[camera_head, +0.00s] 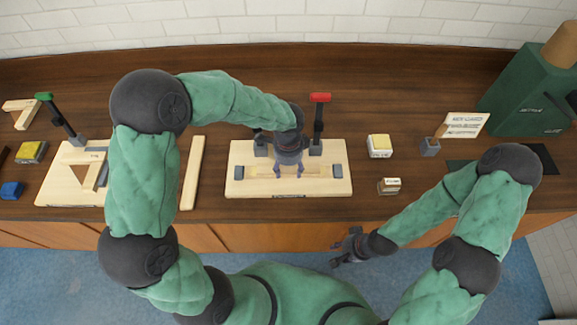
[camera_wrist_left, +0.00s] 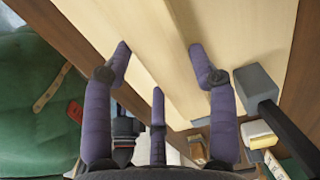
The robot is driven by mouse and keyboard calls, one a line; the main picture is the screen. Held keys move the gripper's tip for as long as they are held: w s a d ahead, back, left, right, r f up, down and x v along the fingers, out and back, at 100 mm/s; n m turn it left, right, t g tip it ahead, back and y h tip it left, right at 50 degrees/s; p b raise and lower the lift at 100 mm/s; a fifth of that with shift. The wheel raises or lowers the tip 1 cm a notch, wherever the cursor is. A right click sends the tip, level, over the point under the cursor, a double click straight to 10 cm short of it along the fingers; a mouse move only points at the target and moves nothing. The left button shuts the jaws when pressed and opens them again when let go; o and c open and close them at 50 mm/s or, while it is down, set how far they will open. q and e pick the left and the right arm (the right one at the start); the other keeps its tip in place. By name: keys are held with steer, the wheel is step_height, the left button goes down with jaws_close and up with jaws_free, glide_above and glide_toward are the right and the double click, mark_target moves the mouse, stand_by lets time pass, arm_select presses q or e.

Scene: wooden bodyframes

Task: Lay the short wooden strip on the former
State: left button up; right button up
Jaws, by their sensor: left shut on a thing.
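The former (camera_head: 330,190) is a pale wooden board with a dark grey block near each end, standing at the middle of the bench. The short wooden strip (camera_head: 264,174) lies lengthwise along it between the two blocks. My left gripper (camera_head: 289,174) points down over the middle of the former, shut on the strip. In the left wrist view its fingers (camera_wrist_left: 158,52) straddle the pale strip, and the board fills the space around it. I cannot tell whether the strip rests fully on the board. My right gripper (camera_head: 338,254) hangs empty before the bench edge, its fingers apart.
Clamps stand behind the former, one with a red handle (camera_head: 320,98). A longer wooden strip (camera_head: 192,172) lies left of it. Further left is another board (camera_head: 68,190) with a wooden frame. Small blocks (camera_head: 380,146) lie to the right, and a green box (camera_head: 525,95) stands far right.

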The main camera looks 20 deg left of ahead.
arm_select(q)
steer(key=shift+f, duration=0.2)
stand_by(0.5)
steer(key=o, duration=1.3)
steer(key=shift+c, duration=0.2)
step_height(320, 180, up, 12)
